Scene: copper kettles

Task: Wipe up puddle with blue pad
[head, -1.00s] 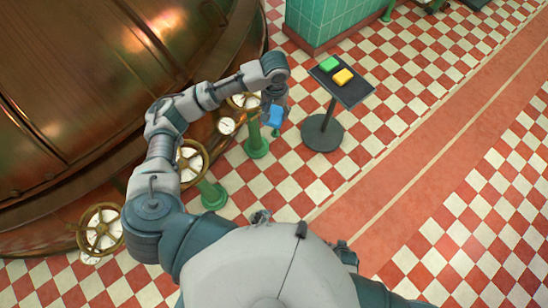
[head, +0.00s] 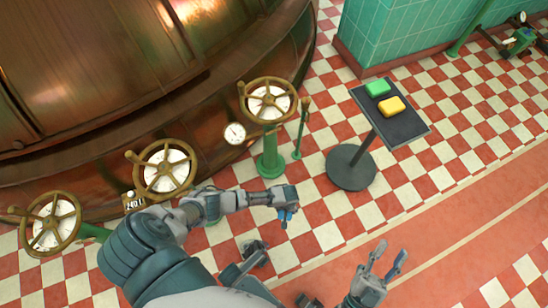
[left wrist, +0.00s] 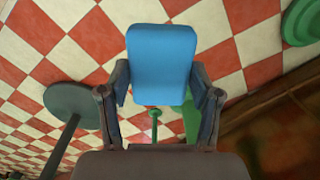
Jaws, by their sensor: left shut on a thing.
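The blue pad (left wrist: 162,58) is held between the two fingers of my left gripper (left wrist: 160,95) in the left wrist view. In the head view my left gripper (head: 287,215) hangs over the checkered floor, and only a little blue shows at its tip. My right gripper (head: 389,256) is open and empty, with its fingers apart, at the lower middle of the head view. I cannot make out a puddle in either view now.
A dark stand (head: 408,128) holds a green pad (head: 377,89) and a yellow pad (head: 391,106). A big copper kettle (head: 120,80) fills the upper left. Brass handwheels (head: 268,101) stand before it, one on a green post (head: 270,160). Floor right of the stand is clear.

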